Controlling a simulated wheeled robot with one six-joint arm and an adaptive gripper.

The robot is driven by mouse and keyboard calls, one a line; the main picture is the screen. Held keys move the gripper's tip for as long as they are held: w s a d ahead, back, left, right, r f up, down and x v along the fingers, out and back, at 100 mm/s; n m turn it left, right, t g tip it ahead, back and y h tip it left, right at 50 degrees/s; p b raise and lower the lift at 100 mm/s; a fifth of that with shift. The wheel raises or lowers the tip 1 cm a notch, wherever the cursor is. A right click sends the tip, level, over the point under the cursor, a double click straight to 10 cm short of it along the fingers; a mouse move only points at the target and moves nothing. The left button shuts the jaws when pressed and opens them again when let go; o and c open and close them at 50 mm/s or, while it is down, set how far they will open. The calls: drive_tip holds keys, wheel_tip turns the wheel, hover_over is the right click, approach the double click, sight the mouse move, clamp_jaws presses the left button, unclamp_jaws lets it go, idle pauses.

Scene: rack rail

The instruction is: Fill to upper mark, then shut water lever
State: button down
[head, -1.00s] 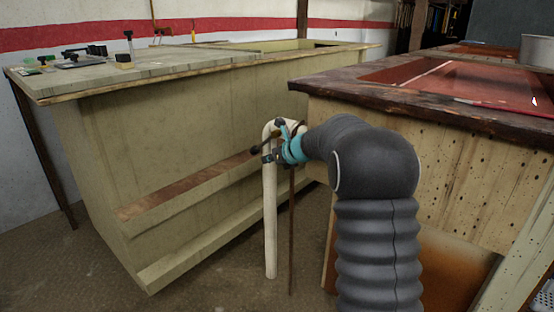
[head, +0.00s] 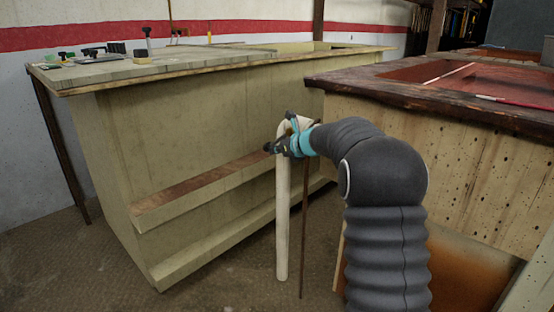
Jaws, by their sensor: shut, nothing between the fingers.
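A pale upright pipe with a curved top (head: 283,215) stands in the gap between the two benches. My gripper (head: 274,147), dark with a teal wrist part, is at the pipe's upper end, overlapping it in the picture. Its fingers are shut with nothing held. I cannot tell whether they touch the pipe. A lever is not clearly seen; the gripper covers that spot. The right bench holds a sunken reddish basin (head: 415,72). The water level and any upper mark cannot be made out.
A thin brown rod (head: 304,235) stands just right of the pipe. The pale left bench (head: 200,140) has a low ledge (head: 205,187) and small tools on top. The right bench's dark wooden rim (head: 430,104) lies close to my arm. Floor is clear at lower left.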

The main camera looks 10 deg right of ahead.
drive_tip(key=shift+w+a+r+t+b, duration=0.2)
drive_tip(key=shift+t+b, duration=0.1)
drive_tip(key=shift+b, duration=0.3)
drive_tip(key=shift+s, duration=0.1)
drive_tip(key=f+b+v, duration=0.1)
drive_tip(key=f+v, duration=0.1)
drive_tip(key=v, duration=1.1)
drive_tip(key=shift+s+d+b, duration=0.25)
drive_tip(key=shift+s+b, duration=0.05)
drive_tip(key=shift+s, duration=0.05)
drive_tip(key=shift+f, duration=0.15)
idle(5.5)
